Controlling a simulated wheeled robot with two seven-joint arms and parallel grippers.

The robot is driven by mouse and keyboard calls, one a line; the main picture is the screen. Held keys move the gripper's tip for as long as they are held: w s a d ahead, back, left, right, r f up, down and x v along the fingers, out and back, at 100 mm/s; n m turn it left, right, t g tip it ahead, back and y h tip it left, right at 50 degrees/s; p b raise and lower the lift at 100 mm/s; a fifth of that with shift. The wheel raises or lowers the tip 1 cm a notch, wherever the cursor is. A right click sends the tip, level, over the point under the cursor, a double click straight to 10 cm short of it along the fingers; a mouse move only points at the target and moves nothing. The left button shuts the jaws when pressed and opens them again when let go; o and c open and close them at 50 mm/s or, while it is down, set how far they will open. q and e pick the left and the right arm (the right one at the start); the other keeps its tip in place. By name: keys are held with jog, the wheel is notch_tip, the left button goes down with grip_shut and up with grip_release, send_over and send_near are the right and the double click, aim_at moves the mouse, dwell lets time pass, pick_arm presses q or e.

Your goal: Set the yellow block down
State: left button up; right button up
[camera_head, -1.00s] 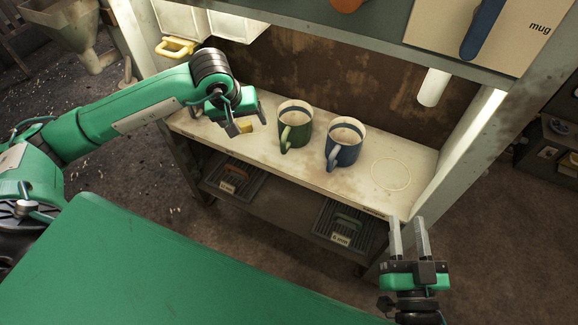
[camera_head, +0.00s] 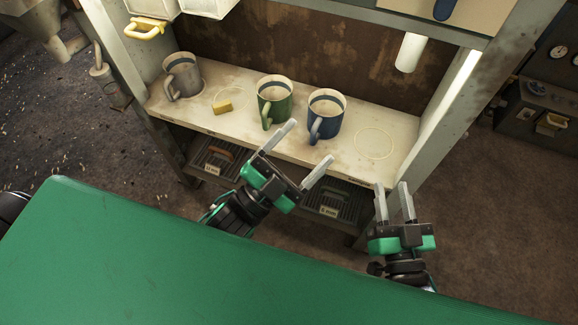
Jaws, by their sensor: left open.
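The yellow block (camera_head: 222,108) lies on the pale shelf (camera_head: 235,127), at the near edge of a faint ring mark, between the grey mug (camera_head: 183,77) and the green mug (camera_head: 274,103). Nothing holds it. My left gripper (camera_head: 309,145) is open and empty, with its fingers wide apart, in front of the shelf and below the green and blue mugs, to the right of the block. My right gripper (camera_head: 393,188) has its fingers apart with nothing between them, near the shelf's right front corner.
The blue mug (camera_head: 325,115) stands right of the green one, with an empty ring mark (camera_head: 373,142) farther right. Below the shelf are trays (camera_head: 215,156). A white tube lamp (camera_head: 409,52) hangs above. A yellow-handled white bin (camera_head: 147,27) is at upper left.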

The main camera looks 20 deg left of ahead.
pick_arm(q)
notch_tip(320, 180, down, 6)
jog(key=s+a+n+y, duration=0.1)
jog(key=n+y, duration=0.5)
jog(key=n, duration=0.6)
jog(key=shift+a+f+g, duration=0.15)
jog(key=shift+a+g, duration=0.25)
jog(key=shift+a, duration=0.15)
